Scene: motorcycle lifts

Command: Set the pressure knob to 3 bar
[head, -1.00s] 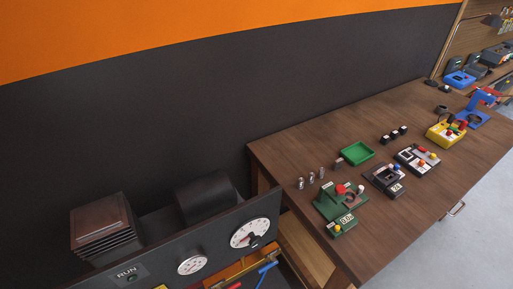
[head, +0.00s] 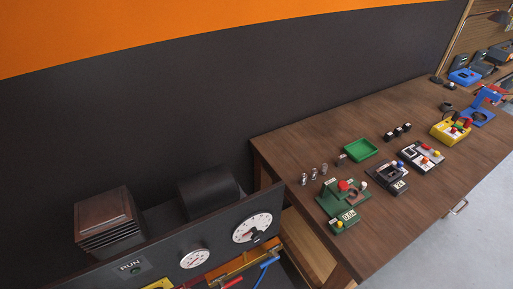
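A dark control panel (head: 160,264) stands at the lower left in the head view. On its face are a larger white dial (head: 252,228) with a dark centre that looks like a knob, and a smaller white gauge (head: 195,258). The dial numbers and the pointer setting are too small to read, and I cannot tell for certain which one is the pressure knob. Neither of my grippers shows in this view.
A RUN label (head: 130,265) is on the panel's left. A brown finned block (head: 104,222) and a black cylinder (head: 209,187) sit behind the panel. A wooden table (head: 300,150) at right holds a green tray (head: 361,149), a green device (head: 330,205) and several small devices.

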